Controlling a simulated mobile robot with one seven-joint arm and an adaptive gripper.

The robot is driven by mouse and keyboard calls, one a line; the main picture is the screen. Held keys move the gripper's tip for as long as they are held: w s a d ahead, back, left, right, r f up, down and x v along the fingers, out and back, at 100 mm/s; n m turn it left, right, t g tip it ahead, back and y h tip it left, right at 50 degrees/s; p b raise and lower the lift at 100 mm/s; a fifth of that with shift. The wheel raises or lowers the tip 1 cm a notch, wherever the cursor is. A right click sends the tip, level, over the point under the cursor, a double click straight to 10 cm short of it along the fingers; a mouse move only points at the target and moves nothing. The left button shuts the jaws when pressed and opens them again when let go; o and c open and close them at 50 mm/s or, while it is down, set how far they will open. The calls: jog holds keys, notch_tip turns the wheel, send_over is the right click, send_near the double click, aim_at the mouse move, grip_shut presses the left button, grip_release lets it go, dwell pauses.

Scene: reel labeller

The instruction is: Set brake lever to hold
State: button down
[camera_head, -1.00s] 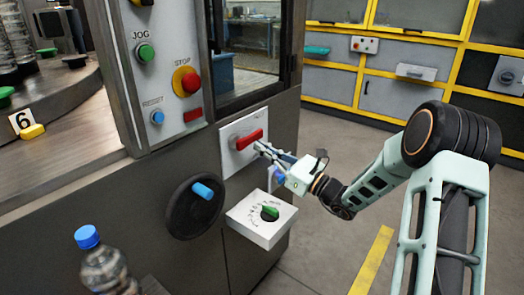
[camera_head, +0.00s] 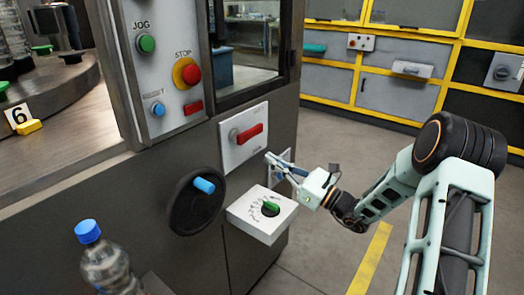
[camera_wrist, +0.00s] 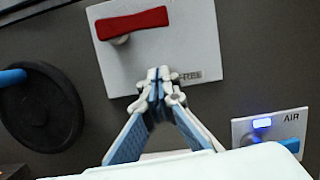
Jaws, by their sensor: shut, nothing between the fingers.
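The red brake lever (camera_head: 250,133) is on a white plate (camera_head: 232,157) on the machine's front. In the head view it points right and slightly up from its pivot. In the wrist view the red lever (camera_wrist: 132,22) lies nearly level, above the fingertips. Lettering ending in "REE" shows on the plate (camera_wrist: 190,40) beside the fingertips, partly covered by them. My gripper (camera_head: 269,157) is shut and empty, below and right of the lever. In the wrist view the closed fingertips (camera_wrist: 160,76) are in front of the plate's lower part, apart from the lever.
A black handwheel (camera_head: 192,212) with a blue knob is left of the plate. A white box with a green dial (camera_head: 255,228) juts out below. A blue switch marked AIR (camera_wrist: 285,148) is at lower right in the wrist view. A blue-capped bottle (camera_head: 104,262) stands at front left.

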jog(key=p+v, duration=0.1)
jog(key=v, duration=0.5)
jog(key=shift+s+d, duration=0.1)
jog(key=shift+d, duration=0.05)
